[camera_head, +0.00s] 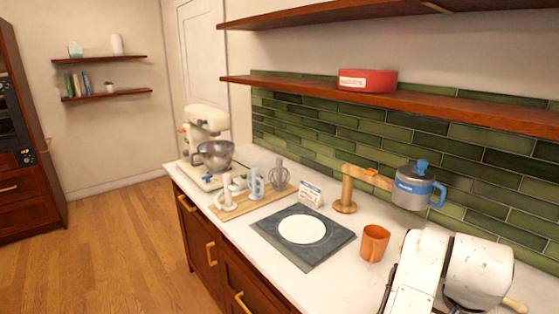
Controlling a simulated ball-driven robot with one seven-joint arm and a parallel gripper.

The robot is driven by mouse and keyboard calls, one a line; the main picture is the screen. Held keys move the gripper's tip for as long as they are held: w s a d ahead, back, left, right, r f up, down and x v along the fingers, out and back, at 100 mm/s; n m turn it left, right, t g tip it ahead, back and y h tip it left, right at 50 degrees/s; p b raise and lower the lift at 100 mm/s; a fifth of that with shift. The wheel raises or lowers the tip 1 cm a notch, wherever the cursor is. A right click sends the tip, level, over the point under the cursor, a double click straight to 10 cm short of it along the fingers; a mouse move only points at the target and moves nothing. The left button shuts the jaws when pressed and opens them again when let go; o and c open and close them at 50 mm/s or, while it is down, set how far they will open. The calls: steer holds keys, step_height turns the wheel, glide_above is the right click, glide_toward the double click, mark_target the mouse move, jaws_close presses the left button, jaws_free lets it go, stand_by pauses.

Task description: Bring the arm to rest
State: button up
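My white arm (475,270) shows at the lower right corner, above or in front of the counter's right end. Two bulky rounded white links are visible with a dark joint between them. The end of the arm is not visible, so my gripper is not in view and I cannot see whether it holds anything.
Near the arm, an orange mug (373,243) stands on the white counter (325,273). A grey lidded pot (412,190) with a blue handle is beside a wooden stand (347,187). A dark mat (335,241) bears a white disc (302,229). Wooden floor (120,250) at left is clear.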

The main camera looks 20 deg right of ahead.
steer(key=a+f+n+t, duration=0.1)
steer(key=f+n, duration=0.1)
steer(key=n, duration=0.1)
steer(key=s+a+f+n+t, duration=0.1)
steer(key=a+f+n, duration=0.1)
steer(key=f+n, duration=0.1)
steer(key=s+a+f+n+t, duration=0.1)
steer(key=a+f+n, duration=0.1)
steer(key=shift+f+n, duration=0.2)
steer(key=shift+n, duration=0.2)
steer(key=s+a+f+n+y, duration=0.35)
steer(key=s+a+f, duration=0.25)
steer(key=a, duration=0.5)
steer(key=s+d+f+m+g+b, duration=0.1)
steer(key=s+f+g, duration=0.2)
steer(key=s+f, duration=0.4)
steer(key=shift+s+f+g+b, duration=0.3)
steer(key=shift+s, duration=0.8)
